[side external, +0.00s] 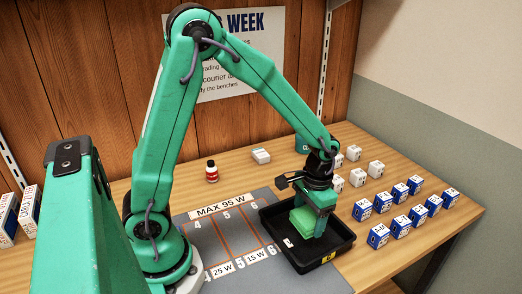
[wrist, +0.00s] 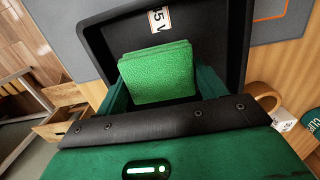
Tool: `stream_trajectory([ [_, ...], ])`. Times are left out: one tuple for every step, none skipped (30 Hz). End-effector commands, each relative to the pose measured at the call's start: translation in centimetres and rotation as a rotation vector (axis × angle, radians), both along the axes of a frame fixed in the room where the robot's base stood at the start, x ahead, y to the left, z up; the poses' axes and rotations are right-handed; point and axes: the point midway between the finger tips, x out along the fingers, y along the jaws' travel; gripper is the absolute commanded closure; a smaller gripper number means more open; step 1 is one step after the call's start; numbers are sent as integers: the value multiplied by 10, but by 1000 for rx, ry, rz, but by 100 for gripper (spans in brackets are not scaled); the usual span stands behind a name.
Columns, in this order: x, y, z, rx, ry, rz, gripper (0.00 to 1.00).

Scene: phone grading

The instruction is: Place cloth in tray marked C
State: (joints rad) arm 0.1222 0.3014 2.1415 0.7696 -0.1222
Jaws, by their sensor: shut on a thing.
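A folded light green cloth (side external: 303,221) is between the jaws of my gripper (side external: 314,212), which points down over the black tray (side external: 341,247). In the wrist view the cloth (wrist: 157,72) fills the space between the two green fingers of my gripper (wrist: 158,90). The jaws are shut on it. Behind it lies the tray's dark floor and rim (wrist: 238,50). The cloth is within the tray's outline; I cannot tell whether it touches the floor. A small yellow label (side external: 328,257) is on the tray's near side; its letter is too small to read.
A grey mat (side external: 205,240) with orange lines and printed labels lies left of the tray. Several blue and white boxes (side external: 400,227) and white boxes (side external: 358,177) stand to its right.

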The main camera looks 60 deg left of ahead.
Motion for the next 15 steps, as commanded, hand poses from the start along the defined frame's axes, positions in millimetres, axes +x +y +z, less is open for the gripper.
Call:
stream_trajectory([
  [4,6,-4,-1,2,4,51],
  [5,8,-6,-1,2,3,51],
  [7,10,-8,-2,1,2,51],
  [9,12,-9,-2,1,1,51],
  [10,14,-10,-3,1,1,51],
  [11,15,-11,-3,0,1,51],
  [11,15,-11,-3,0,1,51],
  [11,16,-11,-3,0,0,51],
  [12,16,-12,-3,0,0,51],
  [12,16,-12,-3,0,0,51],
  [12,16,-12,-3,0,0,51],
  [11,16,-12,-3,0,0,51],
  [11,16,-12,-3,0,0,51],
  [11,16,-13,-3,1,0,51],
  [11,16,-15,-3,2,0,51],
])
